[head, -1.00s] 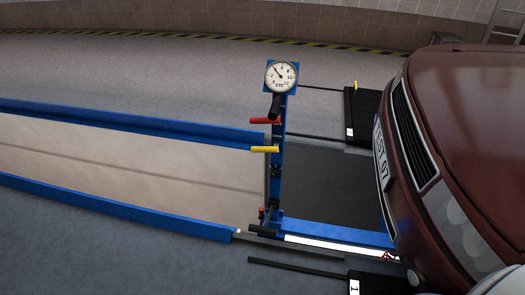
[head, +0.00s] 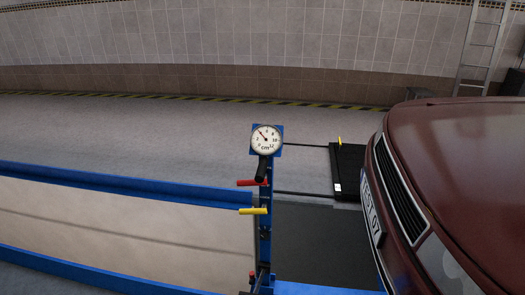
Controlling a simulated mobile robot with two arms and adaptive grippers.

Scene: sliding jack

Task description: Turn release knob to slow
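A blue jack post (head: 266,225) stands in the middle of the head view, at the end of the pit. A round white dial gauge (head: 266,139) sits on its top, with a black grip (head: 262,168) below it. A red handle (head: 252,183) and, lower, a yellow handle (head: 253,211) stick out to the left of the post. A small red knob-like part (head: 252,275) shows low on the post near the bottom edge. I cannot tell which part is the release knob, and no "slow" marking is readable. Neither of my grippers is in view.
A dark red car (head: 455,180) fills the right side, close to the post. A pit with blue rails (head: 120,184) runs off to the left. A black wheel block (head: 348,172) lies behind the post. A ladder (head: 482,45) leans at the back right wall.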

